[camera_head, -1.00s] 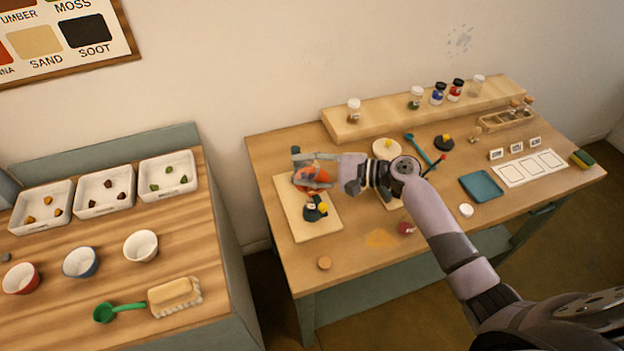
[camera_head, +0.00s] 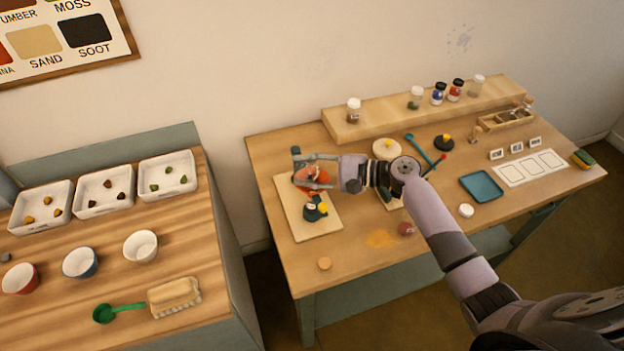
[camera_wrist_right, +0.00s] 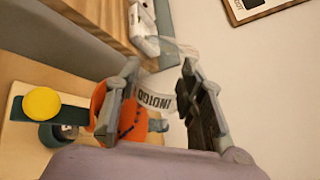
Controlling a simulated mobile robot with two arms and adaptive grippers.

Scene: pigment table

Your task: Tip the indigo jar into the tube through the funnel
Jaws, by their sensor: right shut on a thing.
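My right gripper (camera_head: 312,172) is over the left end of the right-hand table. In the wrist view, the right gripper (camera_wrist_right: 160,97) is shut on the indigo jar (camera_wrist_right: 155,101), whose white INDIGO label shows between the fingers. The label's writing runs across from finger to finger; the jar looks tilted, but I cannot tell how far. The orange funnel (camera_wrist_right: 104,112) is close beside the jar, partly behind a finger. The funnel (camera_head: 312,183) also shows below the gripper in the head view. I cannot make out the tube or any flowing pigment. My left gripper is not in view.
A pale board (camera_head: 318,228) bears a dark stand with a yellow knob (camera_head: 322,209). A shelf (camera_head: 385,122) with several jars runs along the back. A blue tray (camera_head: 481,187) and a white card (camera_head: 531,168) lie at right. An orange stain (camera_head: 381,239) marks the front.

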